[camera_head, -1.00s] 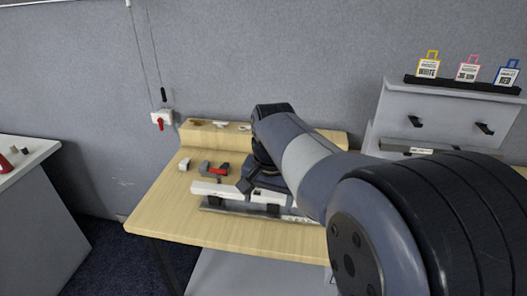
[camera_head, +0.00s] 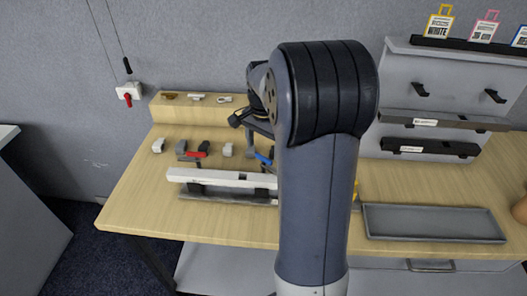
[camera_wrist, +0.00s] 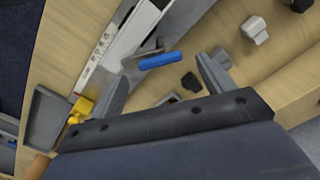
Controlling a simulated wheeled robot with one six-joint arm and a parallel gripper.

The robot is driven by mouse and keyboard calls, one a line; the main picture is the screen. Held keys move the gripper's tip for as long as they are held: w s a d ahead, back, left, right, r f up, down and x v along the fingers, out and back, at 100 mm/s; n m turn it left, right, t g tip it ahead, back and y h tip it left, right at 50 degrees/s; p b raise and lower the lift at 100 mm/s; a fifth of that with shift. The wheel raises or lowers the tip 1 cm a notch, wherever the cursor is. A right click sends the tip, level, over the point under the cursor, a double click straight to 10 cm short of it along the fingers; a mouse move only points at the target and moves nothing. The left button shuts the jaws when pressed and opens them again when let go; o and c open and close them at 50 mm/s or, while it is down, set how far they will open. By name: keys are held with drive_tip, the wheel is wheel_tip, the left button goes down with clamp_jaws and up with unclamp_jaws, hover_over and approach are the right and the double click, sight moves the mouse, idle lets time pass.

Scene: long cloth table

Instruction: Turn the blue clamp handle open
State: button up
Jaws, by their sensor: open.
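The blue clamp handle (camera_wrist: 160,60) lies near the middle of the wrist view, on a grey clamp beside a metal rail. It also shows in the head view (camera_head: 264,158), just left of my arm and partly hidden by it. My gripper (camera_wrist: 165,82) is open and empty. Its two fingers stand apart to the left and right of the blue handle in the picture, with a visible gap to each. I cannot tell its height above the handle. In the head view my arm hides most of the gripper.
A clamp with a red handle (camera_head: 196,154) stands left of the blue one, behind a long white bar (camera_head: 219,179). Small grey blocks are nearby. An empty grey tray (camera_head: 435,223) lies right of my arm. A grey rack (camera_head: 455,75) stands behind it.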

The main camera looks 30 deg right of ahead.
sight(264, 157)
drive_tip(key=shift+f, duration=1.5)
drive_tip(key=shift+c, duration=0.2)
drive_tip(key=c, duration=0.9)
drive_tip(key=shift+c, duration=0.2)
drive_tip(key=shift+n+p, duration=0.45)
drive_tip(key=shift+n, duration=2.65)
drive_tip(key=o, duration=1)
